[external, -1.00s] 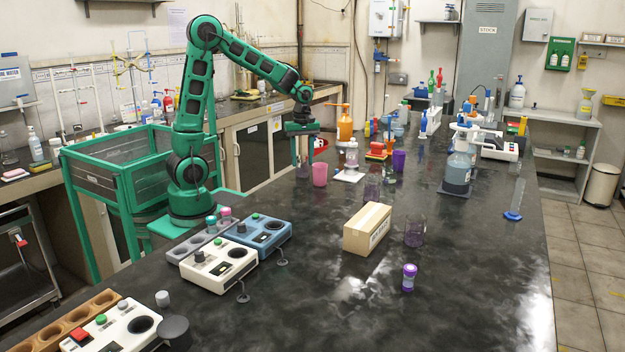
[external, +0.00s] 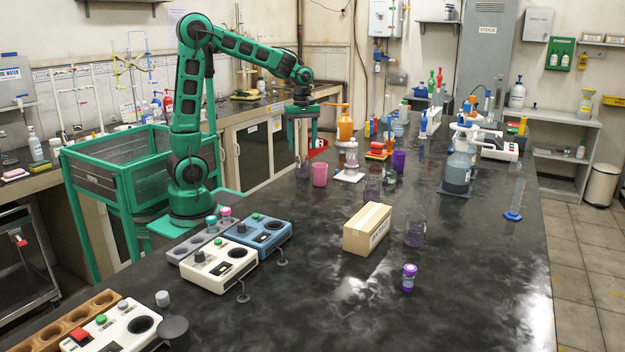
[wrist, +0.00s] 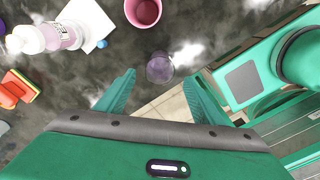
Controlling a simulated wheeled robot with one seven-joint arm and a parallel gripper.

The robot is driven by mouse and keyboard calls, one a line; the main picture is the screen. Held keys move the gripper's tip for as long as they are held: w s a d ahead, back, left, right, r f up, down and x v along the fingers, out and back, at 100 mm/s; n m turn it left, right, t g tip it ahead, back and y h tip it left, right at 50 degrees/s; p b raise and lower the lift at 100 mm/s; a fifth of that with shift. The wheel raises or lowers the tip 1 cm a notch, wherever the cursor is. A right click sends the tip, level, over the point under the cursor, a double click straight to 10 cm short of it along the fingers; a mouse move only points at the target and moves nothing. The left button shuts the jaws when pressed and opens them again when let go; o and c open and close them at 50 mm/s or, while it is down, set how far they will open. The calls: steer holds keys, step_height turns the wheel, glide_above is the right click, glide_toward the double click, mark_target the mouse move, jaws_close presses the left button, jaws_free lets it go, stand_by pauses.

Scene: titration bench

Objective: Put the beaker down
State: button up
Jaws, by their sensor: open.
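A clear beaker with a faint purple tint (external: 303,172) stands upright on the dark bench, left of a pink cup (external: 320,174). In the wrist view the beaker (wrist: 160,68) shows just beyond the fingertips, in line with the gap between them. My gripper (external: 303,149) is above the beaker with its fingers pointing down. In the wrist view my gripper (wrist: 160,83) has its two green fingers spread apart with nothing held between them.
The pink cup (wrist: 143,12) is close to the beaker. A white-capped bottle (wrist: 62,37) on a white pad, and an orange sponge-like block (wrist: 18,86) lie left in the wrist view. The bench edge is near the beaker. A cardboard box (external: 367,228) sits mid-bench.

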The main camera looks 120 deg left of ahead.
steer(key=shift+r, duration=2.75)
steer(key=w+d+f+m, duration=0.1)
steer(key=w+d+m, duration=0.2)
steer(key=d+m, duration=0.7)
steer(key=w+d+f+m, duration=0.1)
steer(key=w+d+m, duration=0.3)
steer(key=d, duration=1.2)
steer(key=s+d+f+m, duration=0.3)
steer(key=s+d+m, duration=0.5)
steer(key=d+m, duration=0.1)
steer(key=s+d+f+m, duration=0.3)
steer(key=s+d+m, duration=0.5)
steer(key=d+m, duration=0.2)
steer(key=shift+s+d+f, duration=0.15)
steer(key=shift+d+f, duration=0.1)
steer(key=shift+d, duration=0.95)
